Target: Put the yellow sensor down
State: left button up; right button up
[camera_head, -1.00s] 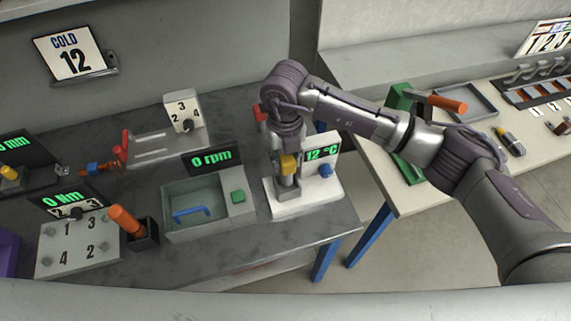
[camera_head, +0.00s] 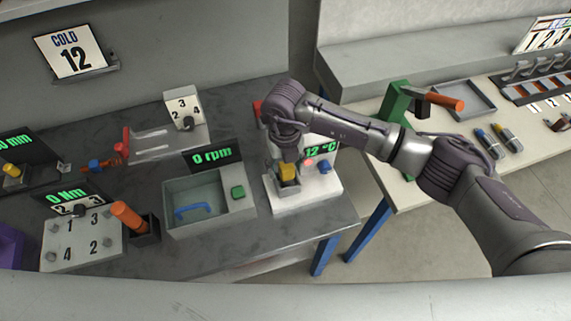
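The yellow sensor (camera_head: 288,171) is a small yellow block. It stands upright at a small grey holder (camera_head: 288,187) on the white-based station (camera_head: 312,192) with the green 12 °C display. Its lower end is hidden in or behind the holder. My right gripper (camera_head: 283,159) points down from above with its fingers at the sensor's top and appears shut on it. The fingers are small and partly hidden. My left gripper is not in view.
Left of the station is a grey bin (camera_head: 190,203) with a blue handle and a 0 rpm display (camera_head: 212,157). A blue knob (camera_head: 325,168) is close to my gripper. A gap separates this bench from the right bench (camera_head: 420,195) with its green stand (camera_head: 392,107).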

jog(key=shift+r, duration=0.1)
jog(key=shift+r, duration=0.2)
notch_tip(320, 180, up, 10)
jog(key=b, duration=0.3)
jog(key=shift+w+a+r, duration=0.1)
jog(key=shift+w+r, duration=0.05)
jog(key=shift+r, duration=0.1)
jog(key=shift+r+b, duration=0.3)
jog(key=shift+r, duration=0.3)
